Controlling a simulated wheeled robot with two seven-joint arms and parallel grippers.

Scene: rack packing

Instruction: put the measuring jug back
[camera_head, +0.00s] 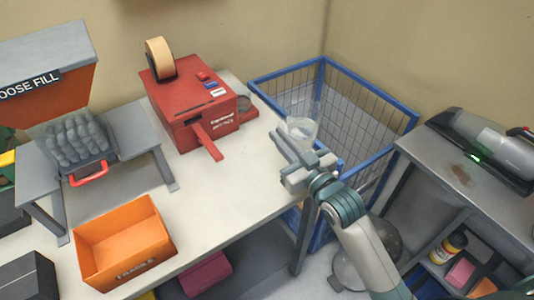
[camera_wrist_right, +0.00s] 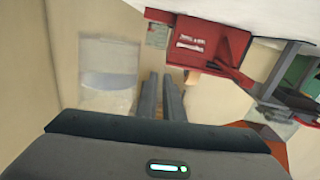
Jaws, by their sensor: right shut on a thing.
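The measuring jug (camera_head: 302,127) is clear and see-through. My right gripper (camera_head: 297,160) is shut on it and holds it in the air near the table's right end, in front of the blue wire cage. In the right wrist view the jug (camera_wrist_right: 108,72) shows left of the narrowly spaced fingers (camera_wrist_right: 161,95), with a bluish-grey band in its lower part. The jug's handle is hard to make out between the fingers. My left gripper is not in view.
The white table (camera_head: 235,185) holds a red tape machine (camera_head: 195,110) with a small round holder (camera_head: 245,108) at its right, an orange box (camera_head: 120,240) and a loose-fill dispenser (camera_head: 65,140). A blue wire cage (camera_head: 383,148) and a grey bench (camera_head: 450,175) with a handheld vacuum (camera_head: 485,150) stand right.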

